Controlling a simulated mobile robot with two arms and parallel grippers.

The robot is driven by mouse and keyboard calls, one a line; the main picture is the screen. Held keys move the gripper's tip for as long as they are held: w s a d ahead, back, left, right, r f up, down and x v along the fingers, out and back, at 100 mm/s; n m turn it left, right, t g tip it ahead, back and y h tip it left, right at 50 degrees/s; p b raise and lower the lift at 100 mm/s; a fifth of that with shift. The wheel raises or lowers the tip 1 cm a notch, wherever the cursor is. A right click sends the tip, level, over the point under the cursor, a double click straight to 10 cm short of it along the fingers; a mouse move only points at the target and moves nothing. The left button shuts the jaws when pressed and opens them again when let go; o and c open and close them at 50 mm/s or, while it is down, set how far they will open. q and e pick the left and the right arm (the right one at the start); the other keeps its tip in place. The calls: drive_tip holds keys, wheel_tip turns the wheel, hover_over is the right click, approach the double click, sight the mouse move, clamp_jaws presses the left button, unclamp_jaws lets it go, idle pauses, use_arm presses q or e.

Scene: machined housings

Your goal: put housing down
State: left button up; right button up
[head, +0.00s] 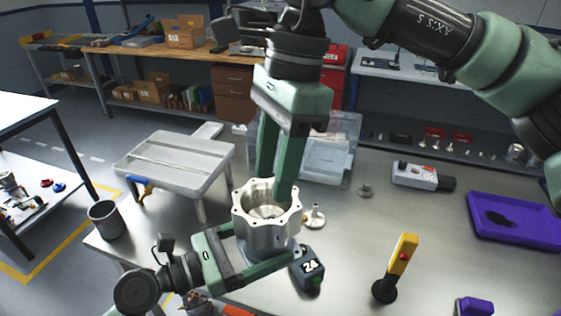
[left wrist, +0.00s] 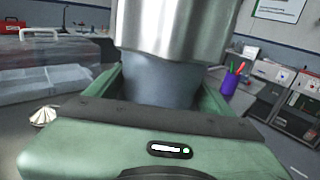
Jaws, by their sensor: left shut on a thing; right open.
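The silver machined housing (head: 262,238), an open cylinder with a scalloped, bolt-holed rim, stands upright near the front of the metal table. My left gripper (head: 268,252) is shut on its lower part. In the left wrist view the housing (left wrist: 178,28) rises above the green fingers, with a narrower grey lower section (left wrist: 155,85) between them. I cannot tell whether its base touches the table. My right gripper (head: 275,185) comes down from above, open. One finger overlaps the housing's opening; the other is at the far rim, its tip hidden.
A dark block marked 24 (head: 308,270) is close beside the housing, and a small metal part (head: 314,216) lies behind it. A yellow-handled tool (head: 397,268) stands to the right, with a purple tray (head: 545,238) beyond. A clear bin (head: 340,150) is behind. A grey cup (head: 104,220) is left.

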sight(283, 216)
use_arm(q)
drive_tip(key=shift+d+r, duration=0.1)
drive_tip(key=shift+r, duration=0.1)
use_arm(e)
drive_tip(key=shift+s+d+r+n+t+h, duration=0.1)
drive_tip(key=shift+d+r+n+t+h, duration=0.15)
drive_tip(key=shift+h, duration=0.2)
drive_tip(key=shift+s+d+r+n+t+h, duration=0.1)
drive_tip(key=shift+d+t+h, duration=0.1)
drive_tip(key=shift+t+h, duration=0.2)
drive_tip(key=shift+d+f, duration=0.15)
drive_tip(key=shift+f, duration=0.05)
wheel_tip(283, 216, down, 11)
drive_tip(key=shift+w+f, duration=0.15)
drive_tip(key=shift+f, duration=0.05)
clamp_jaws()
use_arm(q)
drive_tip(key=shift+s+d, duration=0.1)
drive_tip(key=shift+d, duration=0.05)
idle(0.4)
